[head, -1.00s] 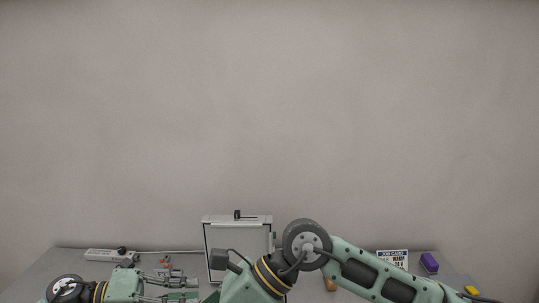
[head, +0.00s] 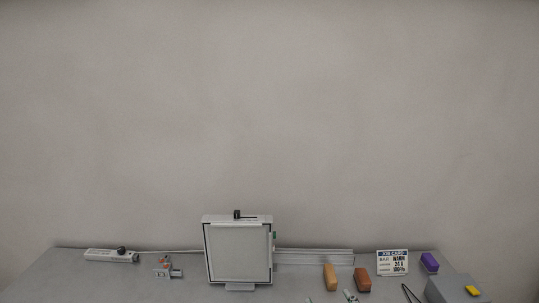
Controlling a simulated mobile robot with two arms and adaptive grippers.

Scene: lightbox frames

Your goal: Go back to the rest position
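Neither of my grippers shows in the head view, and no arm link is in the picture. The lightbox frame (head: 239,252) stands upright near the middle of the grey table, with a pale panel inside a dark-edged border. A small black part (head: 237,214) sits on its top edge. Whether either gripper holds anything is hidden from this view.
On the table (head: 130,285) are a power strip (head: 105,255) at the left and a small metal part (head: 168,270). To the right are an orange block (head: 330,277), a brown block (head: 363,279), a job card (head: 392,262), a purple block (head: 429,262) and a grey box (head: 450,288).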

